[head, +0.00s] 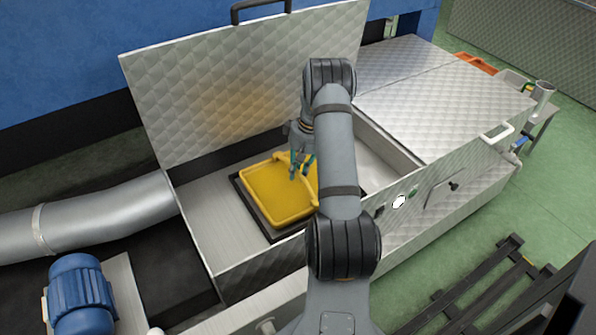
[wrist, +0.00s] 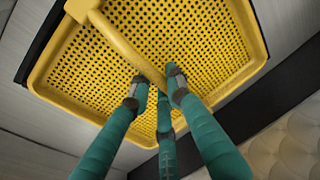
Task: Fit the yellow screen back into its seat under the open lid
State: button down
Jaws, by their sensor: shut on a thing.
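The yellow screen (head: 272,205) is a perforated tray with a raised rim and a bar handle across it. It is inside the open machine box, over the dark seat frame (head: 243,208), whose edges show around it. In the wrist view the screen (wrist: 110,65) fills most of the picture, with dark frame edges beyond its rim. My gripper (head: 301,168) has teal fingers closed on the screen's handle; the fingertips (wrist: 158,88) meet around the bar. Whether the screen rests in the seat or hangs just above it I cannot tell. My arm hides its right side.
The quilted metal lid (head: 240,95) stands open behind the seat. A closed cover (head: 440,95) lies to the right. The box's front wall (head: 260,255) borders the opening. A silver duct (head: 100,215) and blue motor (head: 80,292) are at left. A dark pallet (head: 485,290) lies on the floor.

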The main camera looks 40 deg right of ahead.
jog(key=shift+f+b, duration=0.75)
jog(key=shift+f, duration=0.2)
jog(key=c, duration=1.7)
grip_release()
jog(key=shift+o, duration=0.7)
notch_tip(320, 180, up, 12)
jog(key=s+d, duration=0.1)
jog(key=shift+s+d, duration=0.2)
jog(key=shift+s, duration=0.05)
jog(key=shift+f, duration=0.15)
jog(key=f, duration=0.4)
jog(key=w+a+f, duration=0.1)
jog(key=f, duration=0.6)
jog(key=shift+w+a+f, duration=0.2)
jog(key=shift+f, duration=0.1)
jog(key=shift+r, duration=0.1)
